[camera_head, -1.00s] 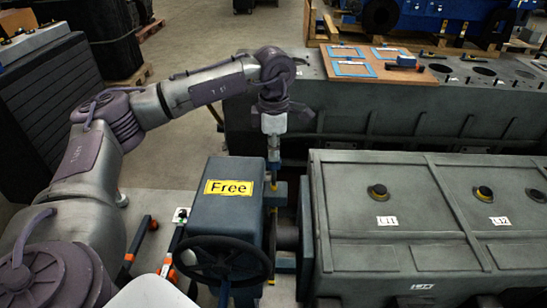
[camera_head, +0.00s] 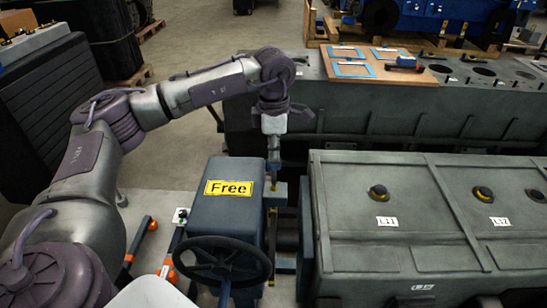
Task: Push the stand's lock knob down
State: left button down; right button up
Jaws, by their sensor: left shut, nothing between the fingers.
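The stand is a blue-grey housing (camera_head: 222,226) with a black handwheel (camera_head: 222,258) on its front and a yellow sign (camera_head: 228,188) reading "Free". My left arm reaches over from the left. Its gripper (camera_head: 273,174) points straight down, shut and empty, at the housing's right edge. A small yellow and dark part (camera_head: 273,186), apparently the lock knob, sits just under the fingertips. The fingertips cover part of it, and I cannot tell whether they touch it. My right gripper is not in view.
A large grey engine block (camera_head: 430,235) with capped ports, labelled L11 and L12, stands close on the right. Behind is a long grey block (camera_head: 420,120) with a wooden board (camera_head: 375,65) on it. Open floor (camera_head: 185,155) lies left of the housing.

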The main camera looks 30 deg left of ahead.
pick_arm(q)
jog(key=shift+f+b, duration=0.9)
jog(key=shift+f, duration=0.4)
notch_tip(320, 180, up, 8)
jog(key=p, duration=0.5)
jog(key=shift+r+p, duration=0.15)
jog(key=shift+p, duration=0.25)
jog(key=shift+s, duration=0.1)
